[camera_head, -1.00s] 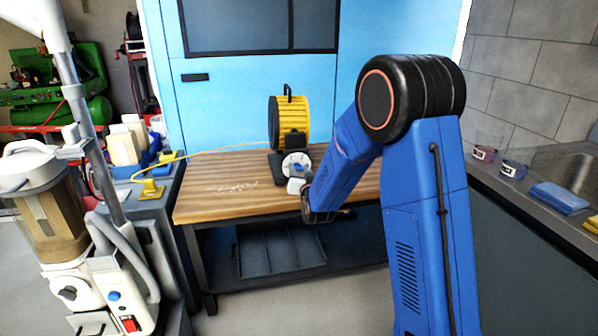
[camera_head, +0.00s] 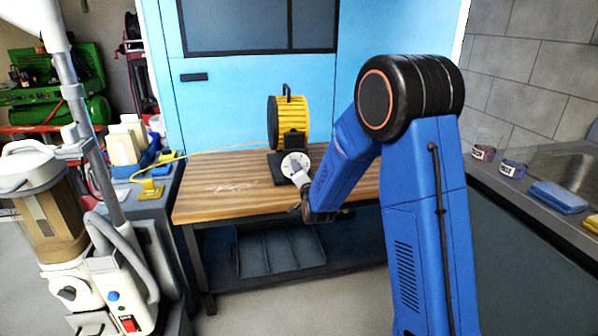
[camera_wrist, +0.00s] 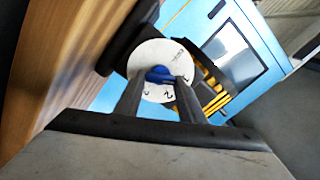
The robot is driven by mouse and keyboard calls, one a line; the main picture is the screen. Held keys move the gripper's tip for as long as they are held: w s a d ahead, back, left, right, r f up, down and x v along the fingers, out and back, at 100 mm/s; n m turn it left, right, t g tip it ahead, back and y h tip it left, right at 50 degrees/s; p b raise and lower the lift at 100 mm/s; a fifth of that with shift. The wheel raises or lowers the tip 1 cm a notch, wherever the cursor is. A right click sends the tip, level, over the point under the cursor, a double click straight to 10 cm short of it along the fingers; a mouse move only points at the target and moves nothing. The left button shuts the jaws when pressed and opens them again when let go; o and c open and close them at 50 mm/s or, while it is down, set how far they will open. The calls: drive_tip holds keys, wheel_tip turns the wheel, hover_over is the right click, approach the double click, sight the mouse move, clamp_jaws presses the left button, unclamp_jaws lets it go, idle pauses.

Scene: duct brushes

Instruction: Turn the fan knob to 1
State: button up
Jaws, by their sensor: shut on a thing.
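The yellow fan (camera_head: 288,122) stands upright on the wooden bench top, and a white dial (camera_head: 294,166) with printed marks is at its front. In the wrist view the dial (camera_wrist: 160,66) has a blue knob (camera_wrist: 159,74) at its centre. My gripper (camera_wrist: 160,84) is shut on the blue knob, one dark finger on each side. A mark like a 2 shows near the right finger; the other marks are partly hidden, and I cannot tell which one the knob points at. In the head view the fingers at the dial are mostly hidden by my arm.
The bench top (camera_head: 215,190) is clear on the left apart from white scribbles. A yellow cable (camera_head: 172,158) runs left from the fan to a yellow piece on a grey cabinet. Jars and a blue sponge (camera_head: 558,197) lie on the right counter.

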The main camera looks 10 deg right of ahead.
idle(0.3)
drive_tip(key=o, duration=1)
drive_tip(key=shift+o, duration=0.2)
